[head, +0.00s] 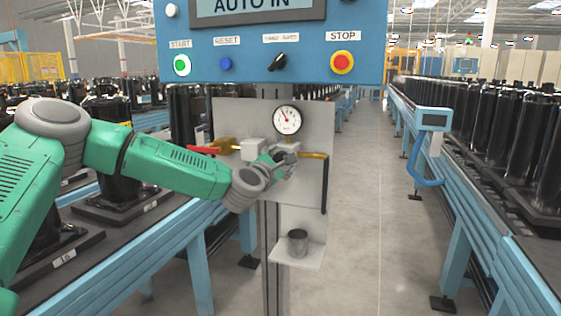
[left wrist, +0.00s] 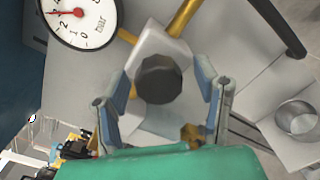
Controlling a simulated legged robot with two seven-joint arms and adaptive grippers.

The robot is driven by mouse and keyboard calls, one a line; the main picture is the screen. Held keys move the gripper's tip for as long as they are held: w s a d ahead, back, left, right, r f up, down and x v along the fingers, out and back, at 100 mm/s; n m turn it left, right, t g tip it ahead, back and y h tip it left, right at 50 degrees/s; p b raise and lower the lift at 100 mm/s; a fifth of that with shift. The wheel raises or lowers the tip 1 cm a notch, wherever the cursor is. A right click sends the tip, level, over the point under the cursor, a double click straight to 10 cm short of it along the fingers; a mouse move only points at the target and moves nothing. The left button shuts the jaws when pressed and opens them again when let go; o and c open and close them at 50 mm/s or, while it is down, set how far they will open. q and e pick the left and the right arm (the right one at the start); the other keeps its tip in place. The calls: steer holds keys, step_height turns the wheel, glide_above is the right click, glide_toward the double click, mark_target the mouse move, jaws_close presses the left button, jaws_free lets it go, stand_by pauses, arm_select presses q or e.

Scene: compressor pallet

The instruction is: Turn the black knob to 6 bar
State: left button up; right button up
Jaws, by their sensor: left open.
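The black knob (left wrist: 158,78) sits on a pale regulator body in the left wrist view; my gripper hides it in the head view. My left gripper (head: 282,158) is open at the regulator. In the left wrist view its two fingers stand on either side of the knob, with visible gaps; I cannot tell how deep they reach. The round white gauge (head: 287,120) is above the regulator and also shows in the left wrist view (left wrist: 85,18). Its red needle points past the 2; the exact reading is unclear. My right gripper is out of view.
A grey plate (head: 228,120) carries the brass pipe (head: 313,156) and a red-handled valve (head: 203,150). A metal cup (head: 298,242) stands on a small shelf below. The blue control panel (head: 300,66) hangs above. Conveyors with black compressors flank the clear aisle.

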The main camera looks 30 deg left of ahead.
arm_select(q)
steer(key=c, duration=1.2)
steer(key=shift+o, duration=0.2)
